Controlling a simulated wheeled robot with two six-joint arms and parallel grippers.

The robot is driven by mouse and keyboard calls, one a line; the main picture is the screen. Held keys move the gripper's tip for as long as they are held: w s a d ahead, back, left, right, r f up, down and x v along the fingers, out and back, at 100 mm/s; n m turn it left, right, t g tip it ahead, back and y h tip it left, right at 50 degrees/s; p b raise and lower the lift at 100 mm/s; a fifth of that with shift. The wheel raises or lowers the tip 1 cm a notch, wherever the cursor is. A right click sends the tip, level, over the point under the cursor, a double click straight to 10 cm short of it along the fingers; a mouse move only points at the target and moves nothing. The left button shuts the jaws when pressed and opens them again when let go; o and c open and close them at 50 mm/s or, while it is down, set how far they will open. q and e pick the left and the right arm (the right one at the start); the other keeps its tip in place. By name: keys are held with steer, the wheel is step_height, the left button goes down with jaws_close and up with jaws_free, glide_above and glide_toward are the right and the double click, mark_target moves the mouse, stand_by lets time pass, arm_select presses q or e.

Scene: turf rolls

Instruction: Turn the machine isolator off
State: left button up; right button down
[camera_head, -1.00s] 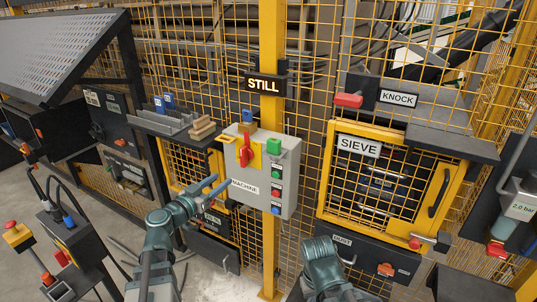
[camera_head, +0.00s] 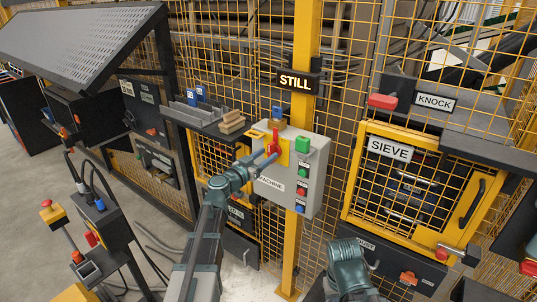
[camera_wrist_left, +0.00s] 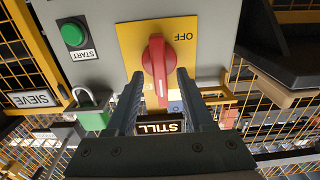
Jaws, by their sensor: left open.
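The machine isolator's red handle (camera_head: 275,138) sits on a yellow plate (camera_head: 284,155) on the grey box (camera_head: 312,196) labelled MACHINE. In the left wrist view, which shows the box upside down, the handle (camera_wrist_left: 155,62) stands along the picture's vertical, and OFF is printed beside it on the yellow plate (camera_wrist_left: 130,35). My left gripper (camera_head: 269,160) is at the handle. In the wrist view its two open fingers (camera_wrist_left: 158,85) lie either side of the handle's lower end, with gaps showing. My right arm shows at the bottom, but its fingers do not.
A green padlock (camera_wrist_left: 90,110) and a green START button (camera_wrist_left: 74,34) are beside the plate. A lit STILL sign (camera_head: 298,81) hangs above the box on the yellow post (camera_head: 305,40). Wooden blocks (camera_head: 231,122) lie on a shelf to the left. The SIEVE door (camera_head: 405,190) is at right.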

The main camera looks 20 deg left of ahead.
arm_select(q)
steer(key=shift+x, duration=0.95)
jaws_close()
